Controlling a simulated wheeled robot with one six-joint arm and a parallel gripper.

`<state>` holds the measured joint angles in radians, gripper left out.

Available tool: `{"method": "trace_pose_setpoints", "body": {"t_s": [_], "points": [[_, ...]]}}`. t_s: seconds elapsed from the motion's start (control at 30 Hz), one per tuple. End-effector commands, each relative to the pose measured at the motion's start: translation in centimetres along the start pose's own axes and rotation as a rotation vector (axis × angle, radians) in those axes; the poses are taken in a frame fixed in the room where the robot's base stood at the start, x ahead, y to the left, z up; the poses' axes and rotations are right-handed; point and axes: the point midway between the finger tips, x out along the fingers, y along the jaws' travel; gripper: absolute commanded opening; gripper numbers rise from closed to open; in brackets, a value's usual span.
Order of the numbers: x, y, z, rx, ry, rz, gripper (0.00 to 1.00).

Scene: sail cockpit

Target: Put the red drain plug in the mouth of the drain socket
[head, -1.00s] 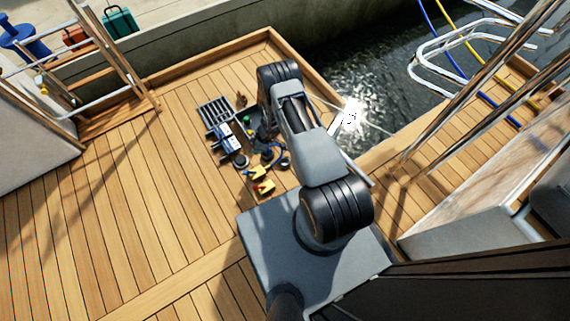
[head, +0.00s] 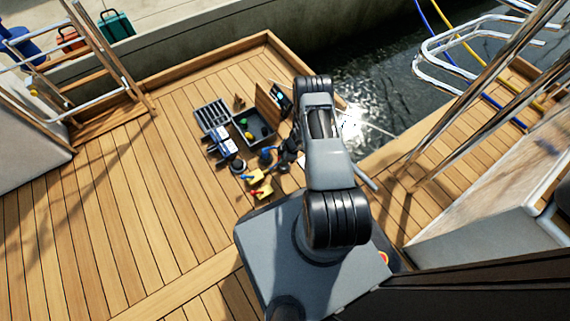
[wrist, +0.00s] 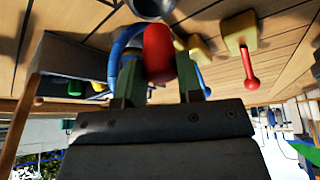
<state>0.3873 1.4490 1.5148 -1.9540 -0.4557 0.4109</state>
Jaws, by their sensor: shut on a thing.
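My gripper (wrist: 158,66) is shut on the red drain plug (wrist: 158,50), a rounded red piece between the two fingers in the wrist view. In the head view my gripper (head: 287,152) hangs low at the right of the group of items, and the plug cannot be made out there. A grey round piece (wrist: 150,7), cut off by the top edge of the wrist view, may be the drain socket; its mouth is not clearly seen. A dark round piece (head: 238,166) in the head view may be the same one. The plug looks apart from it.
Two yellow blocks (head: 262,190) with levers stand near the gripper. A blue curved piece (wrist: 122,42) is close beside the plug. The left deck is clear.

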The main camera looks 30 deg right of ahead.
Motion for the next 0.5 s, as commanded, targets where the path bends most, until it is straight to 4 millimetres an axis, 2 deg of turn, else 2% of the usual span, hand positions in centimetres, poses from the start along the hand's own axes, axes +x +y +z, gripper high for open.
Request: {"method": "trace_pose_setpoints", "body": {"t_s": [0.27,0.5], "points": [[0.8,0.0,1.4,0.001,0.0,0.0,0.11],[3.5,0.0,2.8,0.0,0.0,0.0,0.11]]}}
